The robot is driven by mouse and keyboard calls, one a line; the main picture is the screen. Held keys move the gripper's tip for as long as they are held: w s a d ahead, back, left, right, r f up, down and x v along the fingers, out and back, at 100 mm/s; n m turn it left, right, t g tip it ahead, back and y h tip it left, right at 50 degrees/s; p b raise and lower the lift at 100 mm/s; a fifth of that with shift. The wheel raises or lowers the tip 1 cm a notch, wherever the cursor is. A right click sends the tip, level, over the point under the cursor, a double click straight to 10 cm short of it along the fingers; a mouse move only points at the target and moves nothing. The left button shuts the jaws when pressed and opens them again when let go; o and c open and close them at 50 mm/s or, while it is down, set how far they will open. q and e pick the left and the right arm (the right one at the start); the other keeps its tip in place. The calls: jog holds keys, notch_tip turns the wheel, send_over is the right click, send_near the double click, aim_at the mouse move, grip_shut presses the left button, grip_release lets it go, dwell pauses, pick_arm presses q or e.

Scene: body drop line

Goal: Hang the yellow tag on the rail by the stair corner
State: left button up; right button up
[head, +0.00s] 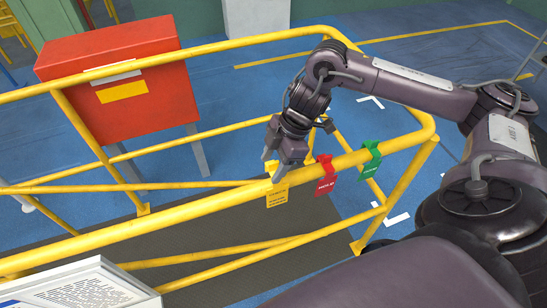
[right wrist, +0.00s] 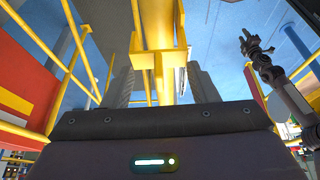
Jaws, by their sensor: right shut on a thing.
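The yellow tag (head: 278,197) is a small card with dark print at the upper yellow rail (head: 215,205). Its top overlaps the rail, and its card hangs in front of it; whether its hook bears on the rail I cannot tell. My right gripper (head: 273,170) reaches down to the rail from above, shut on the tag's top. In the right wrist view the yellow tag (right wrist: 160,58) is between the fingers. An arm with a small dark gripper (right wrist: 247,42), probably my left, shows at the right of that view; its jaws are too small to judge.
A red tag (head: 325,176) and a green tag (head: 371,160) hang on the same rail to the right, the red one close to my gripper. The rail bends at the right. A red cabinet (head: 150,115) stands beyond it. A white printed board (head: 88,290) is at front left.

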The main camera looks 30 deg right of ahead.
aim_at(275, 169)
jog(key=shift+f+b, duration=1.15)
jog(key=shift+f, duration=0.85)
jog(key=o, duration=1.3)
notch_tip(275, 169, up, 2)
jog(key=p, duration=0.2)
jog(key=shift+r+p, duration=0.25)
jog(key=shift+p, duration=0.05)
jog(key=shift+r, duration=1.75)
